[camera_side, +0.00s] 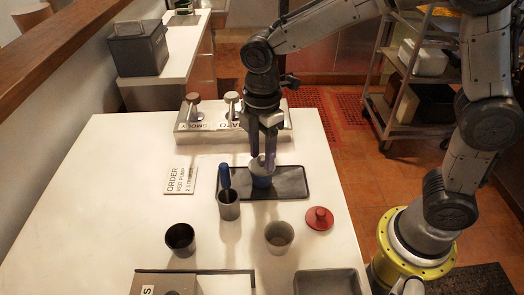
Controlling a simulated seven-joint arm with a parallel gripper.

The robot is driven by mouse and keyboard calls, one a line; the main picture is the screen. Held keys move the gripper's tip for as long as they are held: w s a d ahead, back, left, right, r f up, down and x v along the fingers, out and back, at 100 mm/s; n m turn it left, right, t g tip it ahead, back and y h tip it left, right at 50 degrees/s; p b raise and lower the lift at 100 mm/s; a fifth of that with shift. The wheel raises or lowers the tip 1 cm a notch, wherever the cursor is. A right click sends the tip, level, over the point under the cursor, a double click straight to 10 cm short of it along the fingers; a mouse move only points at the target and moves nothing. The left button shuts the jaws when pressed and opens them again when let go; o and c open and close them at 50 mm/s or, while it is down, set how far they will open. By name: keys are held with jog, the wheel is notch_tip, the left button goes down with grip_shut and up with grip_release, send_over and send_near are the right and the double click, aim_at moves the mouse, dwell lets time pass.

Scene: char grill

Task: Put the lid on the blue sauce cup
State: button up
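The blue sauce cup (261,181) stands on a dark rectangular tray (292,187). My gripper (263,158) points straight down over the cup, its fingertips at or just above the rim. A pale grey shape (257,163) shows at the cup's top between the fingertips; I cannot tell whether it is a lid or the cup's contents. The fingers hide part of it, and whether they grip anything is unclear. A red lid with a knob (319,218) lies on the white table, right of and nearer than the tray.
A metal cup (229,209) holding a blue-handled tool stands by the tray. A dark cup (180,240) and a beige cup (279,237) stand nearer. A pump stand (187,128) is behind, an order card (181,181) left. A grey pan (327,283) sits at the front.

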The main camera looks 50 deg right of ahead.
jog(key=shift+o, duration=0.3)
jog(key=shift+r, duration=0.25)
notch_tip(320, 180, up, 20)
jog(key=shift+r, duration=0.15)
dwell(0.7)
